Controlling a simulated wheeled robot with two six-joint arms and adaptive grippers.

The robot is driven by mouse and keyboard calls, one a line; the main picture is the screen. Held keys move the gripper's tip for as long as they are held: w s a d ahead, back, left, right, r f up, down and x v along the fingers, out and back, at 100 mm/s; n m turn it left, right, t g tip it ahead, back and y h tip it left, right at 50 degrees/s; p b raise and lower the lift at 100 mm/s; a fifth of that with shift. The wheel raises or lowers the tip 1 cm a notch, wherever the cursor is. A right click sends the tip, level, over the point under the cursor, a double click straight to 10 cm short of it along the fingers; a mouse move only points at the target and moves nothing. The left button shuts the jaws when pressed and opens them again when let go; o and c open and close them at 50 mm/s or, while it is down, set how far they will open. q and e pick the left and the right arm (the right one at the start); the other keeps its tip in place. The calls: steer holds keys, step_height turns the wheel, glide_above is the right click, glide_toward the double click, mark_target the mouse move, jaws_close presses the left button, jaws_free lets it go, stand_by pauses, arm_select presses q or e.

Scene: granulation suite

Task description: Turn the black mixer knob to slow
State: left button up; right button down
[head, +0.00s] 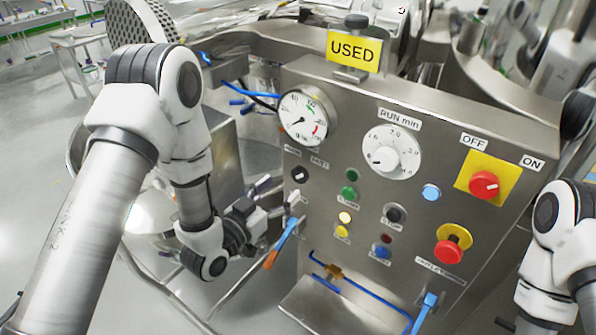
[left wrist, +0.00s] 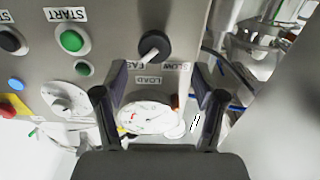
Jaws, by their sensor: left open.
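The black mixer knob (head: 300,174) is on the left part of the steel panel, below the round gauge. In the left wrist view the knob (left wrist: 155,45) appears upside down, above the SLOW label (left wrist: 176,66) and the FAST label (left wrist: 134,66). Its white mark points down-left there, toward the FAST side. My left gripper (head: 279,194) is open and empty, just left of and below the knob in the head view. In the left wrist view its fingers (left wrist: 160,80) are spread, with the knob beyond and between them, apparently untouched. My right gripper is not visible.
The gauge (head: 304,118), RUN min dial (head: 390,157), green button (head: 349,192), red OFF/ON switch (head: 484,185) and red emergency button (head: 449,250) share the panel. A blue-handled tool (head: 286,233) hangs near my left gripper. A yellow USED sign (head: 354,50) stands on top.

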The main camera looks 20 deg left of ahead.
mark_target(297, 177)
arm_select(q)
steer(key=p+x, duration=0.1)
steer(key=x, duration=0.2)
steer(key=d+p+x, duration=0.1)
steer(key=x, duration=0.2)
steer(key=shift+w+d+f, duration=0.15)
steer(key=shift+w+d, duration=0.05)
steer(key=shift+d, duration=0.05)
steer(key=shift+s+a, duration=0.2)
steer(key=shift+a, duration=0.1)
steer(key=shift+s+a, duration=0.2)
steer(key=shift+a, duration=0.05)
steer(key=shift+c, duration=1.3)
steer(key=c, duration=0.5)
steer(key=shift+d, duration=0.15)
steer(key=c, duration=0.4)
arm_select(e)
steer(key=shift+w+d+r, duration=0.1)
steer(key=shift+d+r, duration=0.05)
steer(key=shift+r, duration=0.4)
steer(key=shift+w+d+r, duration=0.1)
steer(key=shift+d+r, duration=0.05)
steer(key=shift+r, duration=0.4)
